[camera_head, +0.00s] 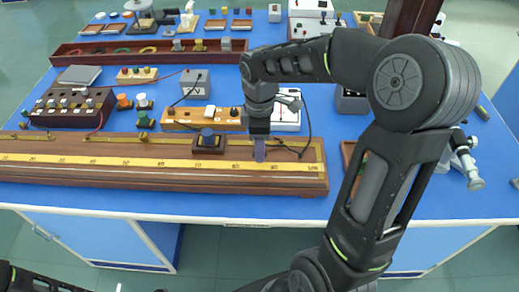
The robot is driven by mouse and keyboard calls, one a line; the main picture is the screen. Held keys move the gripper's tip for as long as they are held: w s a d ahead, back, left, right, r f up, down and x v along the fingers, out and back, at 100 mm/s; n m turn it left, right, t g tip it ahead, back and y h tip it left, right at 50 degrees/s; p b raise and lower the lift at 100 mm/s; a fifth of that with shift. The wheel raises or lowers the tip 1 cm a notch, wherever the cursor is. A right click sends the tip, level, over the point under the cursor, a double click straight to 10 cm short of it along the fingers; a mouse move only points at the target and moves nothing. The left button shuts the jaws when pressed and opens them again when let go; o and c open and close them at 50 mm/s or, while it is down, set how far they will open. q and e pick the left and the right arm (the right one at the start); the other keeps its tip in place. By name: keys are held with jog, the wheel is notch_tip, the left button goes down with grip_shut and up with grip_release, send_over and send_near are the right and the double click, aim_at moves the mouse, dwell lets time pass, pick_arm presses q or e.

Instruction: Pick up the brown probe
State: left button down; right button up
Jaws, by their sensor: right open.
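My right gripper (259,148) points down over the right part of a long wooden bench with a yellow scale (100,160). Its fingertips are close to the scale; their gap is hard to make out from this angle. I cannot pick out a brown probe with certainty; the gripper and forearm cover part of the bench there. A dark slider block with a blue knob (207,140) sits on the bench, left of the gripper. My left gripper is out of view; only dark parts of my own show at the lower left.
Behind the bench stand a dark box with several knobs (72,106), a grey box (195,84) and a white meter (287,112), with thin cables. A long brown tray (150,52) lies farther back. A microscope-like instrument (462,158) stands at the right. The blue table's front edge is clear.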

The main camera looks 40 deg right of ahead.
jog(key=shift+f, duration=0.2)
jog(key=shift+c, duration=0.4)
grip_shut()
dwell(0.3)
